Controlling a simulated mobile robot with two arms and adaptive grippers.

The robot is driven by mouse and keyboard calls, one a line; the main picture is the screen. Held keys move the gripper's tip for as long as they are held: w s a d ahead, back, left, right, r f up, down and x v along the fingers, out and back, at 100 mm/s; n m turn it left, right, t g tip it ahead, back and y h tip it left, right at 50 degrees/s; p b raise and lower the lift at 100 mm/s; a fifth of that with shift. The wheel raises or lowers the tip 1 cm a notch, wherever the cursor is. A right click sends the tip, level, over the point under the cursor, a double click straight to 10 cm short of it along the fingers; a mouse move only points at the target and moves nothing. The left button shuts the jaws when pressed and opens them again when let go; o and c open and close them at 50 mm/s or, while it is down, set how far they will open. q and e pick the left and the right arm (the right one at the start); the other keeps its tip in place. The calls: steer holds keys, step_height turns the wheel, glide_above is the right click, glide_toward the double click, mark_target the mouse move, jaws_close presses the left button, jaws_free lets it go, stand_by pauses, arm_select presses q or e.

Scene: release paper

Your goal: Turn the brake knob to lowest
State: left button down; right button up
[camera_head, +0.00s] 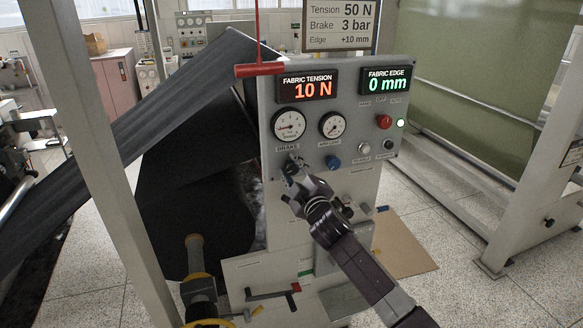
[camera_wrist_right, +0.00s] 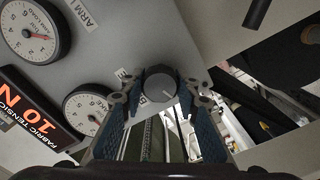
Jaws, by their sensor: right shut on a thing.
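The grey brake knob (camera_wrist_right: 160,84) sits on the grey control panel (camera_head: 345,75), under the "BRAKE" label. My right gripper (camera_head: 292,165) reaches it from below right and is shut on it. The brake gauge (camera_head: 290,125) is above the knob. It also shows in the right wrist view (camera_wrist_right: 88,106), but I cannot read its value. My left gripper is not in view.
A blue knob (camera_head: 333,162) is close right of my gripper, under a second gauge (camera_head: 332,125). The displays read 10 N and 0 mm. A sign (camera_head: 340,25) lists 50 N, 3 bar, +10 mm.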

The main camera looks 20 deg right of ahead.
steer(key=n, duration=0.4)
steer(key=shift+n+p, duration=0.4)
stand_by(0.4)
steer(key=o, duration=1.2)
steer(key=shift+c, duration=0.2)
steer(key=s, duration=1.2)
steer(key=shift+d, duration=0.2)
steer(key=shift+f, duration=0.1)
